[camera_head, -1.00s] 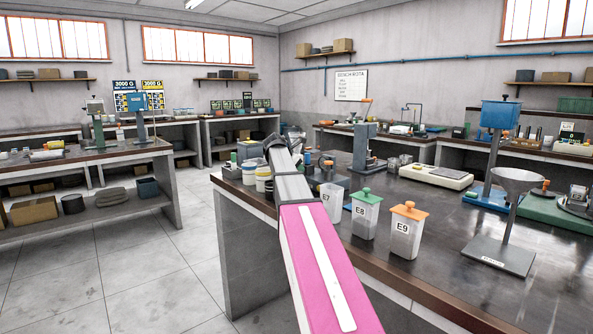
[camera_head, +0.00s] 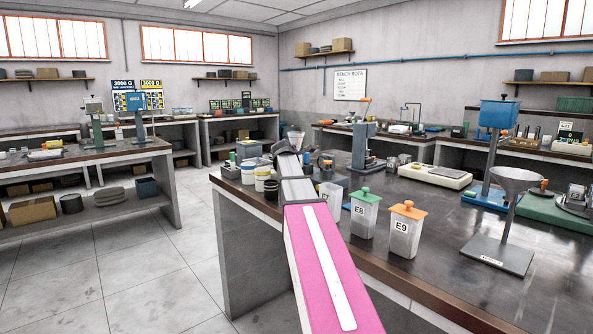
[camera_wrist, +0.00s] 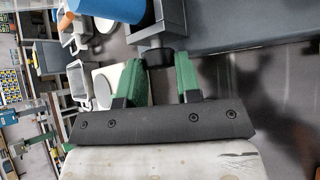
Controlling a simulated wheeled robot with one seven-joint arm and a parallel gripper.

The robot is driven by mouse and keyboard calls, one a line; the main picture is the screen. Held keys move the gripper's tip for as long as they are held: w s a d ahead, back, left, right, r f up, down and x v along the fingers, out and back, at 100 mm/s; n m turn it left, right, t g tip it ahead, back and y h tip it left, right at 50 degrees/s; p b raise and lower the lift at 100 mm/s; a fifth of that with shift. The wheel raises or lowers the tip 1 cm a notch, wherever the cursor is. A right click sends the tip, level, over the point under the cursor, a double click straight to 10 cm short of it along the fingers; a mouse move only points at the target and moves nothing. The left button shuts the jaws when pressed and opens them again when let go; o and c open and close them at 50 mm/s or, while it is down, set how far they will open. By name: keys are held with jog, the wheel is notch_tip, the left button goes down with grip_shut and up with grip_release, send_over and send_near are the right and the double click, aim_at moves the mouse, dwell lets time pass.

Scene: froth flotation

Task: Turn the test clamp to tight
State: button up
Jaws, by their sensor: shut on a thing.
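In the wrist view my gripper (camera_wrist: 160,72) has two green fingers, one on each side of a black knob (camera_wrist: 160,53). The knob sits on the end of a grey block (camera_wrist: 158,26), which I take for part of the test clamp. A blue cylinder (camera_wrist: 110,12) lies beside the block. I cannot read the clamp's tight or loose setting here. In the head view my pink and grey arm reaches over the bench's left part and hides the gripper and the clamp.
Lidded tubs E8 (camera_head: 364,215) and E9 (camera_head: 404,231) stand close right of my arm. A funnel on a stand (camera_head: 515,183) is farther right. White jars (camera_head: 262,177) stand left of the arm. The dark bench top (camera_head: 440,215) is clear in the middle.

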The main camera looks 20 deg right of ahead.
jog(key=o, duration=0.9)
jog(key=v, duration=1.1)
jog(key=shift+f, duration=0.1)
jog(key=shift+w, duration=0.1)
